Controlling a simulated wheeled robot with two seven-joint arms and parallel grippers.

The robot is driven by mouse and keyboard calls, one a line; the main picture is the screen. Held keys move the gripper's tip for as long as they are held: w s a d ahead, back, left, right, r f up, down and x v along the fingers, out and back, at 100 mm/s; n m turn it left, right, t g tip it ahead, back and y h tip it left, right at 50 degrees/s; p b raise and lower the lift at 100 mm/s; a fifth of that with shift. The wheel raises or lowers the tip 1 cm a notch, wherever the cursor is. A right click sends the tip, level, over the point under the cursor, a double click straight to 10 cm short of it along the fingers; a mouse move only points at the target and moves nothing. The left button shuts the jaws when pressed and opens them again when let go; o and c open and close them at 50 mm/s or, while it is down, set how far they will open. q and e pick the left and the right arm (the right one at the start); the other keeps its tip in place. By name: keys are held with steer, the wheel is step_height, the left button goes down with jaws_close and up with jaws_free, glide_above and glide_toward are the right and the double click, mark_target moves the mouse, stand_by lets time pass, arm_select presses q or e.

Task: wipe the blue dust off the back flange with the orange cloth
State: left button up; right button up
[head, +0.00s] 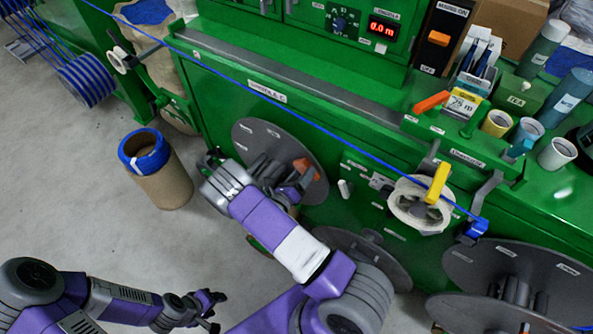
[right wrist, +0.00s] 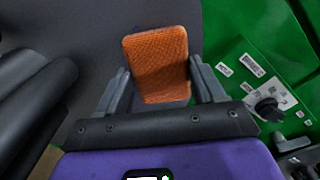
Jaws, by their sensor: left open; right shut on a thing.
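The orange cloth (head: 303,168) is a small pad held in my right gripper (head: 297,183). In the right wrist view the cloth (right wrist: 157,65) stands between the two fingers, which are shut on its sides. A dark grey flange disc (head: 255,130) on the green machine lies just behind the cloth; its grey face (right wrist: 95,35) also fills the wrist view's upper left. I cannot tell whether the cloth touches it. My left gripper (head: 212,308) is open and empty, low over the floor.
A blue cable (head: 300,118) runs diagonally across the machine front, above the flange. A cardboard tube with blue coil (head: 165,180) stands on the floor at left. More grey discs (head: 385,265) are lower right. A yellow-handled white spool (head: 418,210) sits right of the flange.

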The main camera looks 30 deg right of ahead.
mark_target(295, 167)
steer(key=shift+w+a+b, duration=0.3)
steer(key=shift+w+a, duration=0.05)
steer(key=shift+w, duration=0.5)
steer(key=shift+w+a+b, duration=0.25)
steer(key=shift+w+a, duration=0.05)
steer(key=shift+w, duration=0.5)
steer(key=shift+w+a+b, duration=0.2)
steer(key=shift+w, duration=0.3)
steer(key=shift+w+a+b, duration=0.2)
steer(key=shift+w, duration=0.3)
steer(key=shift+w+r, duration=0.1)
steer(key=shift+w, duration=0.15)
steer(key=shift+p+v, duration=0.3)
steer(key=shift+v, duration=2.75)
steer(key=shift+a, duration=0.1)
